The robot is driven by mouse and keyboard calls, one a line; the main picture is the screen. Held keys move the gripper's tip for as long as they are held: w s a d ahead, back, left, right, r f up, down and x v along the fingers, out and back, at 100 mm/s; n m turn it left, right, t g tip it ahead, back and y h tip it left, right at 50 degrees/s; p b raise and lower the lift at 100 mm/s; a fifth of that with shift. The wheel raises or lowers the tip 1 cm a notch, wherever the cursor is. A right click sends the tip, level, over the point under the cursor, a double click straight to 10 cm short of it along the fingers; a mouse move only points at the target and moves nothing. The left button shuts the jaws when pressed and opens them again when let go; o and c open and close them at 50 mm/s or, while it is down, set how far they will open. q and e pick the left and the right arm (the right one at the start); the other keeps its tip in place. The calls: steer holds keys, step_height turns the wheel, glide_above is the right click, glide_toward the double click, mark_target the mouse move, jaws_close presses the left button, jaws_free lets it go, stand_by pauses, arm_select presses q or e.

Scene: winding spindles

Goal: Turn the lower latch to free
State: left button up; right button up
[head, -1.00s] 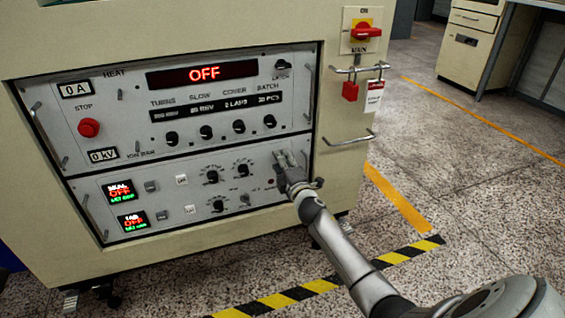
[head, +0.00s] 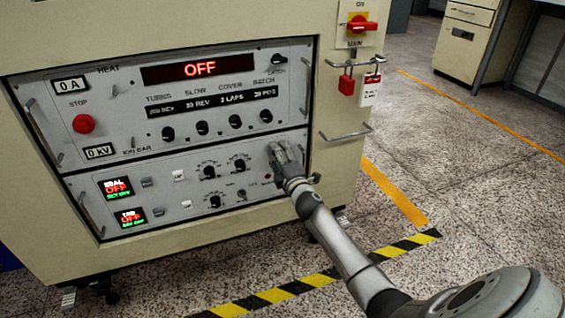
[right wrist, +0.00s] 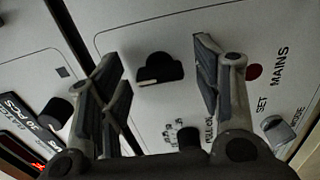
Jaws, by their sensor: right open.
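The lower latch (right wrist: 160,68) looks to be the black knob with a pale pointer edge on the grey lower panel. In the right wrist view it lies between my spread fingers, beyond their tips, with no visible contact. My right gripper (head: 285,150) is open and empty in front of the upper right corner of the lower panel (head: 150,168). It also shows in the right wrist view (right wrist: 160,60). In the head view the gripper hides the lower latch. My left gripper is not in view.
The upper panel (head: 215,100) has a similar latch knob (head: 279,59) at its top right. A metal handle (head: 345,133), red padlock (head: 346,84) and white tag (head: 371,90) are on the cabinet's right side. Small knobs (head: 240,165) lie left of my gripper. Striped floor tape runs in front.

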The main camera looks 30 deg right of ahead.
steer(key=v, duration=1.2)
steer(key=shift+f, duration=0.1)
